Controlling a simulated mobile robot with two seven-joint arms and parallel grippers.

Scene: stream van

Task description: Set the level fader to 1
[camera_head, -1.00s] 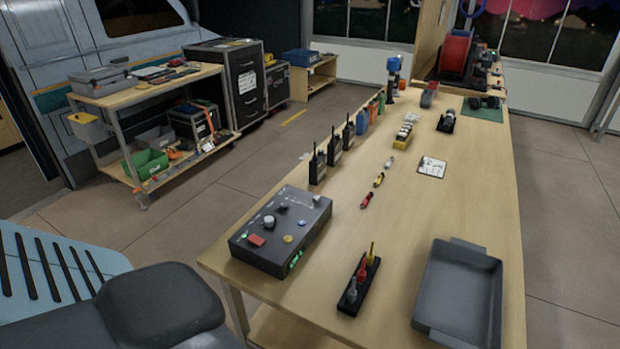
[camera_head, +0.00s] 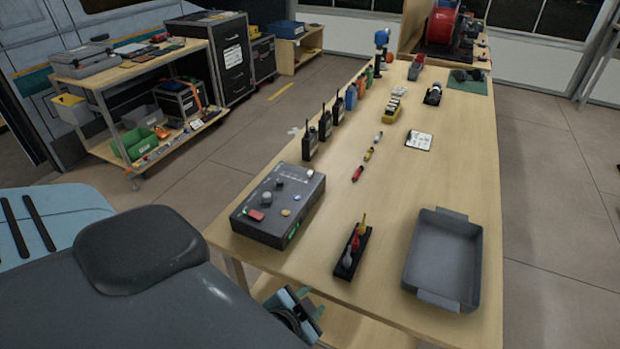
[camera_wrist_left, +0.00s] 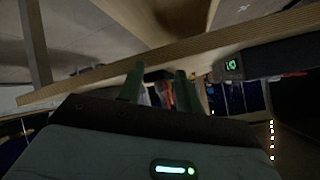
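A dark grey control box (camera_head: 265,222) sits at the near left corner of the wooden table. Its top carries a red button, dark knobs and small coloured buttons; the level fader is too small to tell apart from these. A green readout glows on its front side, and this readout (camera_wrist_left: 232,66) shows in the left wrist view too. My left gripper (camera_head: 308,302) is below and in front of the table's near edge, apart from the box. In the left wrist view its two fingers (camera_wrist_left: 158,84) stand apart with nothing between them. My right gripper is out of view.
The table's near edge (camera_wrist_left: 150,65) crosses close above the left fingers in the wrist view. A black rack with coloured pieces (camera_head: 353,250) and a grey tray (camera_head: 462,212) stand right of the box. Several radios (camera_head: 325,127) stand behind it.

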